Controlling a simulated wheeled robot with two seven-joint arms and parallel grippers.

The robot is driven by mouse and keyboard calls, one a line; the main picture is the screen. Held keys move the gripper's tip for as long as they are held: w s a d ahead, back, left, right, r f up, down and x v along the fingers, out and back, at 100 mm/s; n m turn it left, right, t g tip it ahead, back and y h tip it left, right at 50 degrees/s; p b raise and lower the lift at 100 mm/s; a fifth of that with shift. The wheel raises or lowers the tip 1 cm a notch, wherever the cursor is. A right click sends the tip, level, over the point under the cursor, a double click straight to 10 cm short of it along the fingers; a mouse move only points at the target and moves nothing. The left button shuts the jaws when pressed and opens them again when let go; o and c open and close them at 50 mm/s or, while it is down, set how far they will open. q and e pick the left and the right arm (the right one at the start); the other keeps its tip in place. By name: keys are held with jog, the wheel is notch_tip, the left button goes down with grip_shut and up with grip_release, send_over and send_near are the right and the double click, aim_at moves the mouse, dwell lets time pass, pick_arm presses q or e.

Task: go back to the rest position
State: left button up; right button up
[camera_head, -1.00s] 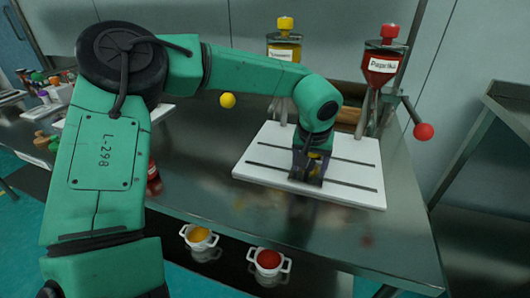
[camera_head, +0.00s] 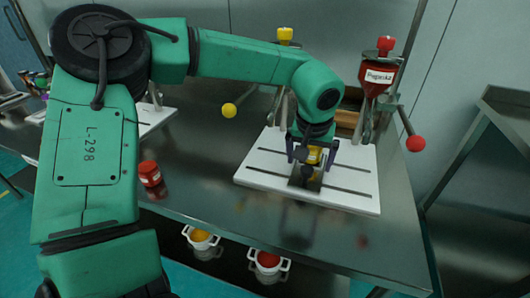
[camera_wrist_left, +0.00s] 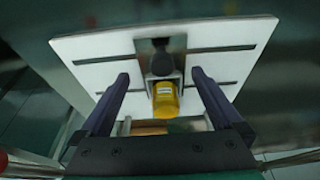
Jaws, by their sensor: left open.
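My left gripper (camera_head: 312,154) is over the white slotted board on the steel table. In the left wrist view the left gripper (camera_wrist_left: 158,80) has its two dark fingers wide apart, with nothing between their tips. A yellow container (camera_wrist_left: 166,99) sits in a metal holder on the board, between the spread fingers and apart from both. The yellow container also shows in the head view (camera_head: 314,155), partly hidden by the gripper. My right gripper does not show.
The white board (camera_head: 358,200) lies on the steel table (camera_head: 400,240). Behind it stand a red paprika dispenser (camera_head: 380,82) and a mostly hidden yellow-topped one (camera_head: 285,35). A red jar (camera_head: 149,173) stands left. Two white cups (camera_head: 200,238) (camera_head: 268,266) sit below the front edge.

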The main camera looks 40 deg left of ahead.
pick_arm(q)
jog(key=p+v, duration=0.1)
jog(key=v, duration=0.1)
jog(key=shift+s+r, duration=0.1)
jog(key=shift+r, duration=0.2)
